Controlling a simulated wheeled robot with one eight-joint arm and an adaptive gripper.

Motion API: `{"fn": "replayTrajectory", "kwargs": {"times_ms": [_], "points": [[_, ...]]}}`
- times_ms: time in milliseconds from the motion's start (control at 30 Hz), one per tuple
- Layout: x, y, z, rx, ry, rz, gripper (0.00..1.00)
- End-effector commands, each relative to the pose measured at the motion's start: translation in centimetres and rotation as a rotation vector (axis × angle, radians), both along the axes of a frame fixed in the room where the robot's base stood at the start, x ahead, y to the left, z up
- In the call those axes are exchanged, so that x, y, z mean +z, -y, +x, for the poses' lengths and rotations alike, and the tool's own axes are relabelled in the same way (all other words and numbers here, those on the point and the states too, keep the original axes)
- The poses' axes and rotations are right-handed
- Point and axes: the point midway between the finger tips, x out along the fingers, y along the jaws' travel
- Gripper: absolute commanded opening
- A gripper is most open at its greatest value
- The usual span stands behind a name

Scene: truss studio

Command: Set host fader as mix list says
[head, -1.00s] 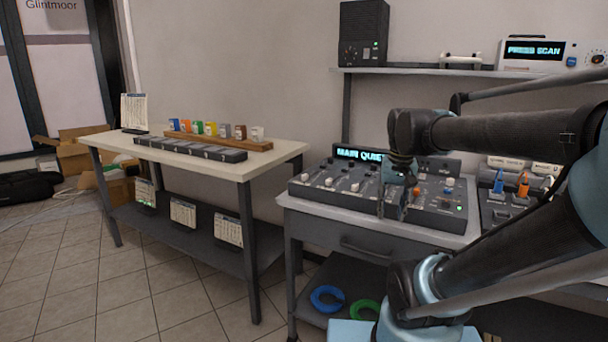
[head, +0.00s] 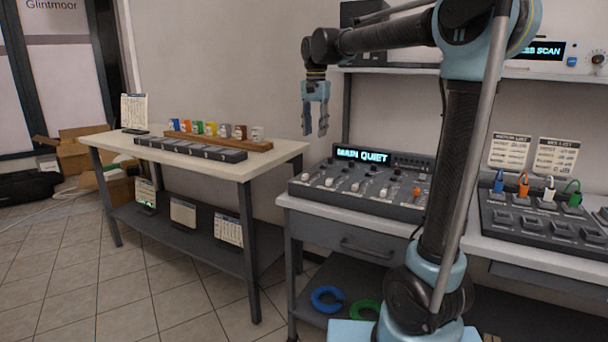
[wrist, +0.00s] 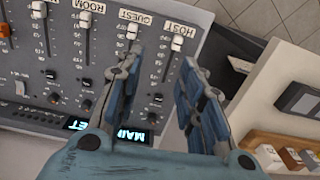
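The mixer (head: 400,211) stands on the right-hand desk, its display (head: 362,155) reading MAIN QUIET. The white host fader (head: 307,177) is the leftmost in the head view. In the wrist view the mixer is upside down and the host fader (wrist: 177,43) sits beside the HOST label, with the guest fader (wrist: 132,31) to its left. The mix list (head: 556,157) is a white card behind the patch panel; its lines are too small to read. My gripper (head: 316,133) is open and empty, raised above the mixer's left end. Its fingers (wrist: 161,60) stand apart in the wrist view.
A patch list card (head: 509,151) stands beside the mix list, behind a panel (head: 545,222) with coloured plugs. A shelf (head: 415,71) runs above the mixer. A pale table (head: 283,155) at left holds coloured blocks.

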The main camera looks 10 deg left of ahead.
Motion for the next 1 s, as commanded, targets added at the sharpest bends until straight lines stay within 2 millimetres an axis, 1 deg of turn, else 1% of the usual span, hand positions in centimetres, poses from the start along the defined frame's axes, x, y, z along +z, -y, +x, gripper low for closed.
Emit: {"fn": "replayTrajectory", "kwargs": {"times_ms": [33,133,233,367,467,567,1000], "points": [[0.3,-1.3,0.5,-0.004,-0.004,-0.002,0.35],[0.7,-2.8,1.2,-0.02,-0.01,-0.005,0.35],[0.8,-3.7,1.5,-0.028,-0.012,-0.007,0.35],[0.3,-3.9,1.6,-0.032,-0.014,-0.007,0.35],[-0.8,-3.8,1.6,-0.032,-0.014,-0.007,0.35],[-2.3,-3.8,1.5,-0.032,-0.014,-0.007,0.35],[-10.1,-3.8,1.6,-0.031,-0.014,-0.007,0.35]]}}
